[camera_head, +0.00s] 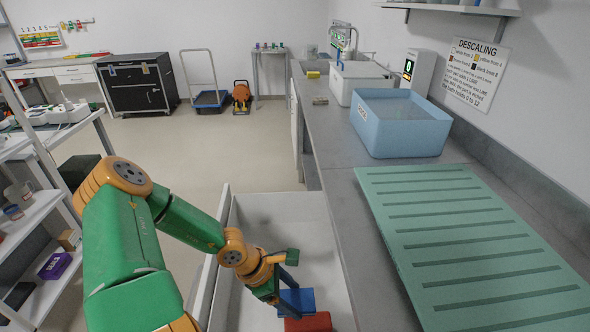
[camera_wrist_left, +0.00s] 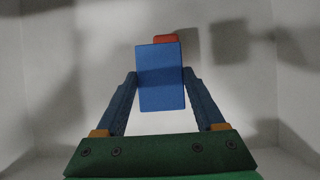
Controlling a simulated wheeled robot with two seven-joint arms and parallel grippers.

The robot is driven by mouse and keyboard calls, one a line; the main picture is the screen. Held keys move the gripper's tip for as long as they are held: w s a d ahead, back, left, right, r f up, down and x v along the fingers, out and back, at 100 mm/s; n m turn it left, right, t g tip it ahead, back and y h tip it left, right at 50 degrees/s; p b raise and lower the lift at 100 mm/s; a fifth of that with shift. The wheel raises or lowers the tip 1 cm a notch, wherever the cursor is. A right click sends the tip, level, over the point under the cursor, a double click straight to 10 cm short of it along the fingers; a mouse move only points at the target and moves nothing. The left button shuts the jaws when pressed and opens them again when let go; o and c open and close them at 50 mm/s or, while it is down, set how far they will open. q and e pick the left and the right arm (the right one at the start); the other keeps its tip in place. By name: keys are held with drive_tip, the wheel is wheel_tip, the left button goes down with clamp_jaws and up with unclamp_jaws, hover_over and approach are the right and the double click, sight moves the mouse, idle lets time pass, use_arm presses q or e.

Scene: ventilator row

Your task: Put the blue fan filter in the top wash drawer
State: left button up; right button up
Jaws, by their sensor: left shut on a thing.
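The blue fan filter (camera_head: 295,302) is a flat blue block. My left gripper (camera_head: 285,285) is shut on it, inside the open white drawer (camera_head: 292,213) below the counter. In the left wrist view the blue filter (camera_wrist_left: 160,78) sits between the two fingers of my left gripper (camera_wrist_left: 160,88). A red block (camera_head: 309,322) lies in the drawer next to the blue filter and shows partly behind it in the wrist view (camera_wrist_left: 166,38). I cannot tell whether the blue filter touches the drawer floor. My right gripper is not in view.
The grey counter (camera_head: 335,150) runs along the drawer's right side. On it are a green ribbed mat (camera_head: 460,245), a blue bin (camera_head: 400,125) and a white box (camera_head: 358,82). A white shelf (camera_head: 40,215) stands at the left. The floor (camera_head: 210,150) beyond the drawer is clear.

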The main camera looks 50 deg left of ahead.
use_arm(q)
drive_tip(key=w+a+f+b, duration=0.1)
drive_tip(key=f, duration=0.1)
drive_tip(key=w+a+f+b, duration=0.4)
drive_tip(key=f, duration=0.1)
wheel_tip(320, 180, down, 3)
drive_tip(key=shift+w+a+f, duration=0.15)
drive_tip(key=shift+f, duration=0.05)
drive_tip(key=o, duration=1.4)
drive_tip(key=shift+o, duration=0.2)
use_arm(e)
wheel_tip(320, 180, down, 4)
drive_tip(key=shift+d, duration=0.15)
use_arm(q)
drive_tip(key=shift+r, duration=0.1)
drive_tip(key=p+v, duration=0.3)
drive_tip(key=v, duration=0.3)
drive_tip(key=shift+r, duration=0.2)
drive_tip(key=p+v, duration=0.5)
drive_tip(key=shift+a+r, duration=0.15)
drive_tip(key=shift+r, duration=0.1)
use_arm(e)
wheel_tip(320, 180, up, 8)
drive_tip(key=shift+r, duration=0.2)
